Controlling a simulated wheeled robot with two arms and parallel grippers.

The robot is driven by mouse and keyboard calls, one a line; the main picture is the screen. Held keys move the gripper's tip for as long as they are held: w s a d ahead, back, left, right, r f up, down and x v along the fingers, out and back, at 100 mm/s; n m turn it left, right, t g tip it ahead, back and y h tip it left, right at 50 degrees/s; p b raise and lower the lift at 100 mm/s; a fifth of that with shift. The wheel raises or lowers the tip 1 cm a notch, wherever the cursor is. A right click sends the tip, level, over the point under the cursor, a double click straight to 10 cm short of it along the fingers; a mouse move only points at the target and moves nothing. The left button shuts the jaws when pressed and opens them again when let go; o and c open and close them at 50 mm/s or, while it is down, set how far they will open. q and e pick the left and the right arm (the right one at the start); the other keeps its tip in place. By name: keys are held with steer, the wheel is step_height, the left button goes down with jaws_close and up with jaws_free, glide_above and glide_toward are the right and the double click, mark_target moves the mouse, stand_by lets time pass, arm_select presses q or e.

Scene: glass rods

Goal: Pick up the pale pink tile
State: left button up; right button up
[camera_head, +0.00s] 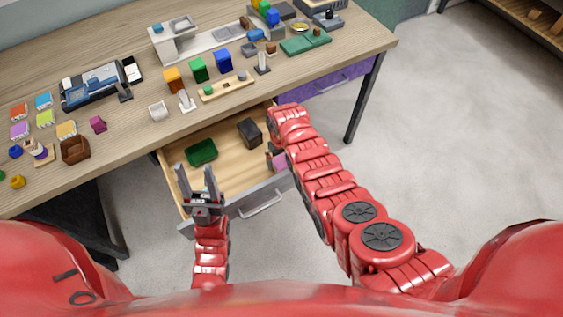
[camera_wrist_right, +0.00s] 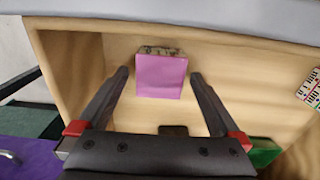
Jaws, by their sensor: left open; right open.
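A pink square face (camera_wrist_right: 161,76), the likely pale pink tile, shows in the open drawer, with a patterned edge along its top in the right wrist view. In the head view a pink patch (camera_head: 279,161) shows at the drawer's right side, partly hidden by my right arm. My right gripper (camera_wrist_right: 160,77) is open, its fingers on either side of the pink piece with gaps visible at both sides. My left gripper (camera_head: 196,171) is open and empty, over the drawer's front left part.
The drawer (camera_head: 184,182) is pulled out under the wooden desk (camera_head: 130,170). It also holds a green tray (camera_head: 202,151) and a dark box (camera_head: 250,132). Several coloured tiles, blocks and devices crowd the desk top. The floor to the right is clear.

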steer(key=c, duration=1.5)
steer(key=shift+r, duration=0.15)
